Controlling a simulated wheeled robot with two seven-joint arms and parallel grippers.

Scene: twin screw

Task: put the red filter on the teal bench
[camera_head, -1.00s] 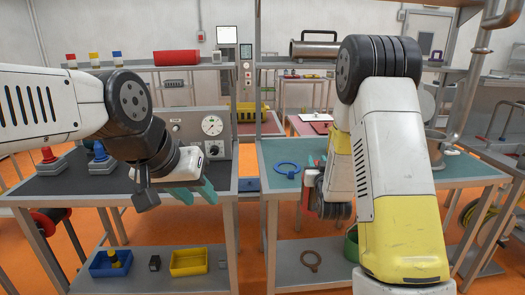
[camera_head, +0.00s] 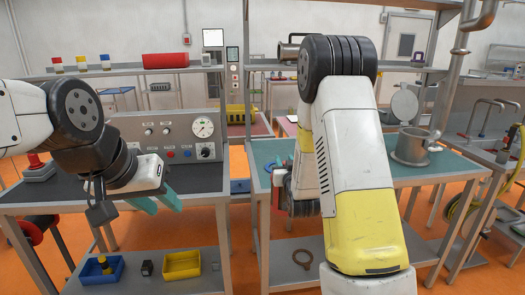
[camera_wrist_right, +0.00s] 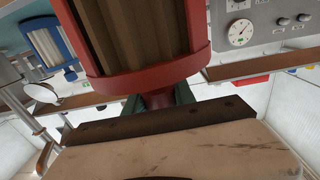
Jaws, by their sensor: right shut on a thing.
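The red filter (camera_wrist_right: 140,40), with brown pleats between red end caps, fills the upper middle of the right wrist view. My right gripper (camera_wrist_right: 158,100) is shut on its narrow red stem, with green fingers on both sides. In the head view my right arm hides most of the gripper and filter; only a sliver of red (camera_head: 275,196) shows near the bench's front edge. The teal bench (camera_head: 455,169) stands at the right of the head view. My left gripper (camera_head: 158,203) is open and empty before the dark left bench.
A metal pot (camera_head: 410,149) with its round lid raised stands on the teal bench's right part. A blue ring lies partly hidden behind my right arm. A gauge panel (camera_head: 165,138) stands on the left bench. A shelf upright (camera_head: 251,100) rises at the teal bench's left.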

